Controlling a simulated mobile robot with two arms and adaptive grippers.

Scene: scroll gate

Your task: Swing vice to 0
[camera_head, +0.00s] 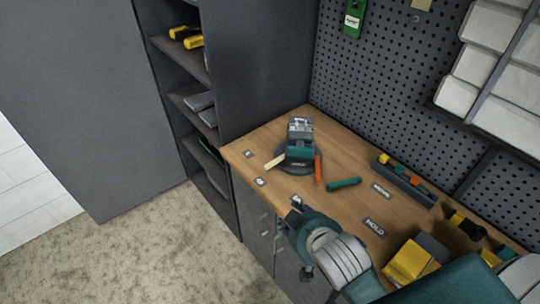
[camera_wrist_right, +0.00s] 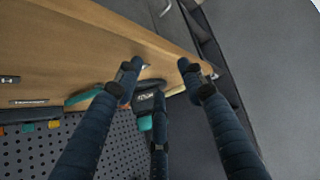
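The vice (camera_head: 299,145), grey and teal with a dark round base, stands on the far left part of the wooden workbench (camera_head: 345,215). A cream bar (camera_head: 275,161) points out from its base toward the front left, and an orange bar (camera_head: 318,169) lies at its right. My right gripper (camera_head: 298,203) is over the bench's front edge, nearer than the vice and apart from it. In the wrist view its fingers (camera_wrist_right: 158,76) are spread with nothing between them; the vice (camera_wrist_right: 150,101) shows behind them, partly hidden. My left gripper is not in view.
Small label plates (camera_head: 260,182) lie near the bench's front left edge; their marks are too small to read surely. A teal bar (camera_head: 344,184) lies right of the vice. A dark shelf cabinet (camera_head: 255,65) stands at left.

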